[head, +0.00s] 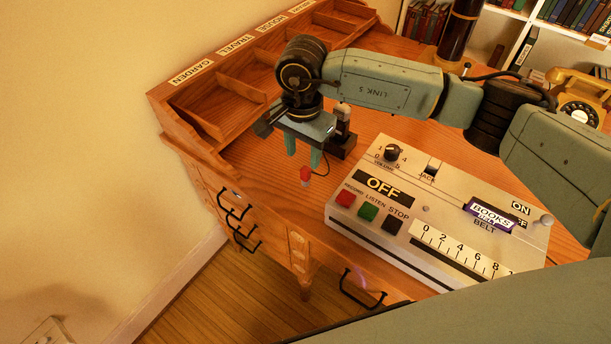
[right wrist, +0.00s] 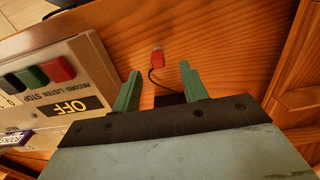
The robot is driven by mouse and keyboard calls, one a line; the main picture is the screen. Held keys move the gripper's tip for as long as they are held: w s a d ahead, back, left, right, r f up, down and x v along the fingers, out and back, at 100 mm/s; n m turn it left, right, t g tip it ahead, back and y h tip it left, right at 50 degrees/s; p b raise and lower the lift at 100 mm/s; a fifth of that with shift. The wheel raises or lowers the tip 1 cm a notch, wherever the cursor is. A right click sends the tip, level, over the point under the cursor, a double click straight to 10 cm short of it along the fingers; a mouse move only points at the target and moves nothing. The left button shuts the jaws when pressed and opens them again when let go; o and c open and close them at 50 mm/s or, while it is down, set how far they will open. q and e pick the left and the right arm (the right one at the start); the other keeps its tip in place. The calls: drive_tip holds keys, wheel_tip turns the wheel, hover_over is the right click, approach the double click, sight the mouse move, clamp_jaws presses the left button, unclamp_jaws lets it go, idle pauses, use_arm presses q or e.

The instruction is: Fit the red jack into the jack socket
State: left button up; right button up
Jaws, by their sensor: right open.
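The red jack (head: 306,176) has a pale end and a dark cable, and is at the desk's left part, in front of a dark block. In the right wrist view the red jack (right wrist: 158,58) shows just beyond the fingertips, between their lines. My right gripper (head: 303,153) is open and empty, green fingers pointing down above the jack; its fingers also show in the right wrist view (right wrist: 160,72). The jack socket (head: 432,168) is a dark opening by the JACK label on the grey panel (head: 455,195), to the right of the gripper. My left gripper is not in view.
A dark block with an upright post (head: 341,144) stands behind the jack. Labelled wooden compartments (head: 235,90) line the back left. The panel carries a volume knob (head: 393,153), coloured buttons and a purple BOOKS block (head: 488,216). Bare wood lies between jack and panel.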

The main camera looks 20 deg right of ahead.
sight(305, 168)
drive_tip(key=shift+d+f+b, duration=0.15)
drive_tip(key=shift+f, duration=1.4)
drive_tip(key=shift+d+f+b, duration=0.1)
drive_tip(key=shift+f+b, duration=0.05)
drive_tip(key=shift+f, duration=1.35)
drive_tip(key=shift+c, duration=0.4)
clamp_jaws()
